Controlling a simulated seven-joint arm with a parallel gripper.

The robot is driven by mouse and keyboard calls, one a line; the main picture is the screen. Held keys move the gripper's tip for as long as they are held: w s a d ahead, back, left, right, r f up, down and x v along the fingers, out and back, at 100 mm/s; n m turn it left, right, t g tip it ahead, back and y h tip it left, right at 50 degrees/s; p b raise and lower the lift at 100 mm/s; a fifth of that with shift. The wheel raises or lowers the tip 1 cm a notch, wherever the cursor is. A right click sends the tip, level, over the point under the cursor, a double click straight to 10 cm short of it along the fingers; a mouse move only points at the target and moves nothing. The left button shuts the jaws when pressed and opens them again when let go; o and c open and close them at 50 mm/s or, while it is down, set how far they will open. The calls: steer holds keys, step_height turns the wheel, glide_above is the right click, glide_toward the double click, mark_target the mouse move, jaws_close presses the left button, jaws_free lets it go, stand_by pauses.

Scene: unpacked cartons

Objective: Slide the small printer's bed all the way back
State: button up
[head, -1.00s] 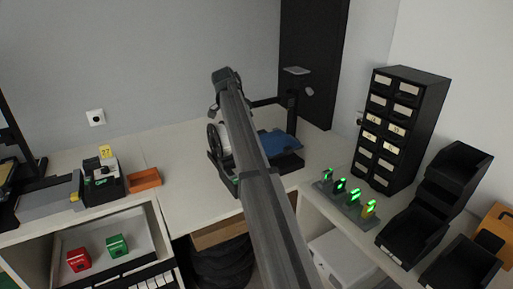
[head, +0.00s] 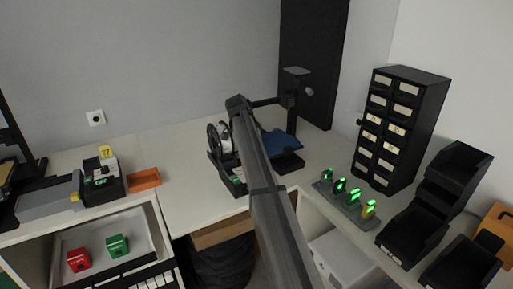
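The small printer (head: 293,100) is a black machine on the white bench, with an upright post, a side arm and a grey part on top. Its blue bed (head: 284,146) lies flat over the black base, to the right of my arm; the bed's left part is hidden behind the arm. My arm crosses the middle of the head view from the bottom up to a joint at the printer's upper left. My gripper is hidden behind the arm, so I cannot see its fingers or whether it touches the bed.
A spool (head: 220,138) stands left of my arm. A rack with several green-lit items (head: 345,203), a black drawer cabinet (head: 401,128) and black bins (head: 411,233) are on the right.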

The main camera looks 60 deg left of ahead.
jaws_close()
stand_by(0.4)
